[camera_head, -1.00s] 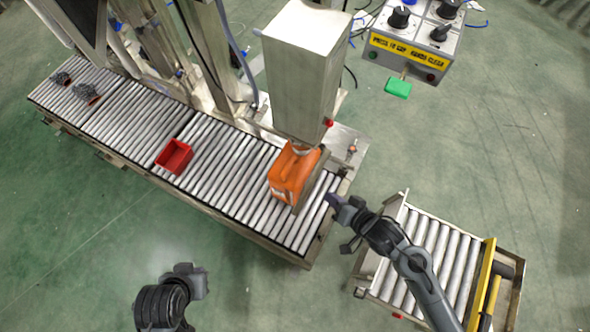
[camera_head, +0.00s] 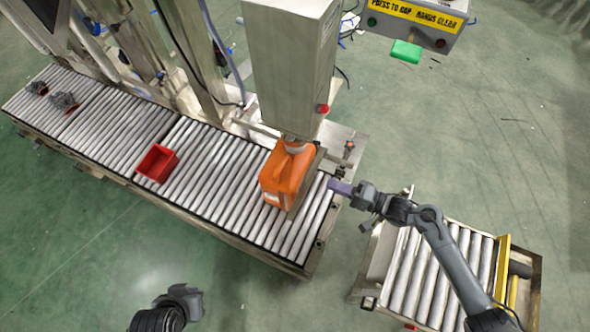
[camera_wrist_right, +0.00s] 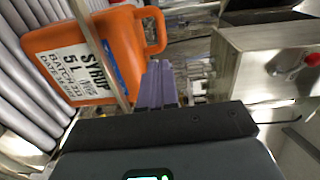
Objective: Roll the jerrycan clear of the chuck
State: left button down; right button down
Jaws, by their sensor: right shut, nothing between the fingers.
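The orange jerrycan (camera_head: 282,178) stands on the roller conveyor, close to its right end, under the tall steel capping column (camera_head: 290,70). Its top meets the chuck (camera_head: 296,146); I cannot tell whether they touch. The right wrist view shows its side, the "SYRUP 5 L" label (camera_wrist_right: 85,70) and its handle. A thin metal bar crosses in front of it. My right gripper (camera_head: 335,186) is shut and empty, right of the jerrycan at the conveyor's end. Its purple fingers (camera_wrist_right: 157,85) show near the handle, apparently apart from it. My left gripper (camera_head: 188,296) is low in the head view, its fingers unclear.
The roller conveyor (camera_head: 215,165) carries a red bin (camera_head: 156,163) left of the jerrycan. A second roller table (camera_head: 435,280) with a yellow bar lies under my right arm.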

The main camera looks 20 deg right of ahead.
aim_at(295, 173)
jog(key=b+x, duration=0.2)
jog(key=x, duration=0.2)
jog(key=b+x, duration=0.2)
jog(key=x, duration=0.2)
jog(key=b+x, duration=0.2)
jog(key=x, duration=0.2)
jog(key=shift+w+d+f, duration=0.1)
jog(key=shift+w+d, duration=0.1)
jog(key=shift+w, duration=0.15)
jog(key=shift+x, duration=0.75)
jog(key=shift+b, duration=0.3)
jog(key=shift+w, duration=0.1)
